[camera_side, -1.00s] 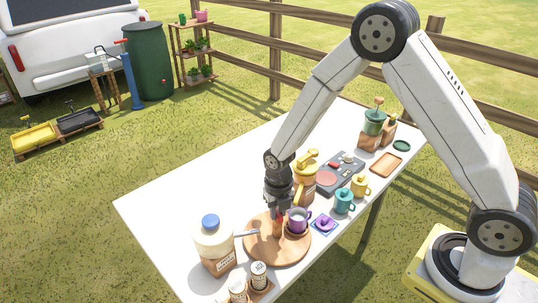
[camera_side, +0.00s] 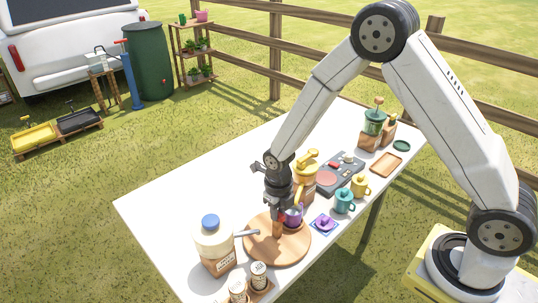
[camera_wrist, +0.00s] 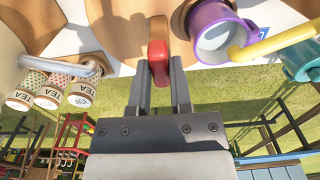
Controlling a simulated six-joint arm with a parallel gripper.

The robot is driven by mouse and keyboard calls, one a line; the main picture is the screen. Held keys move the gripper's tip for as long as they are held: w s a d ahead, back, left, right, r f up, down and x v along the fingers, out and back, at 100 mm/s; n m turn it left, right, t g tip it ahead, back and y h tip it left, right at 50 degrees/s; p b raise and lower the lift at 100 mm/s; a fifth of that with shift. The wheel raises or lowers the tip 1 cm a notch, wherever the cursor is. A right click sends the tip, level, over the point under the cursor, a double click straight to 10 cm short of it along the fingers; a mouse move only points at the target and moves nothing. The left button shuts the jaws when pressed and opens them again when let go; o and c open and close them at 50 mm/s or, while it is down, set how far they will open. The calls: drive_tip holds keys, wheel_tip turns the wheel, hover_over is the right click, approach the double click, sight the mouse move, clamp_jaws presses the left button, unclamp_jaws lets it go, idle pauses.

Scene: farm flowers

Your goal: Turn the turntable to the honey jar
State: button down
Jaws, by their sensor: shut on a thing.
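The round wooden turntable (camera_side: 262,248) lies flat on the white table. My gripper (camera_side: 278,222) points down at it and is shut on its upright red handle; the handle (camera_wrist: 158,62) shows between my fingers in the wrist view. A purple mug (camera_side: 292,216) stands on the turntable behind and right of my gripper, partly hidden by it. In the wrist view the mug (camera_wrist: 220,38) has its open top beside a yellow spout (camera_wrist: 275,42). An amber jar (camera_side: 304,176) with a yellow top, which looks like the honey jar, stands behind the mug, partly hidden by my gripper.
A blue-capped dispenser (camera_side: 213,240) with a metal tap stands left of the turntable. Tea tins (camera_side: 258,274) stand at the front. A teal mug (camera_side: 344,201), a yellow mug (camera_side: 360,187) and a purple lid (camera_side: 323,223) are at right. The table's left back is clear.

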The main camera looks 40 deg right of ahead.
idle(0.4)
drive_tip(key=c, duration=0.5)
unclamp_jaws()
drive_tip(key=shift+c, duration=0.2)
drive_tip(key=shift+r, duration=0.15)
drive_tip(key=shift+a+r, duration=0.1)
drive_tip(key=shift+r, duration=3.7)
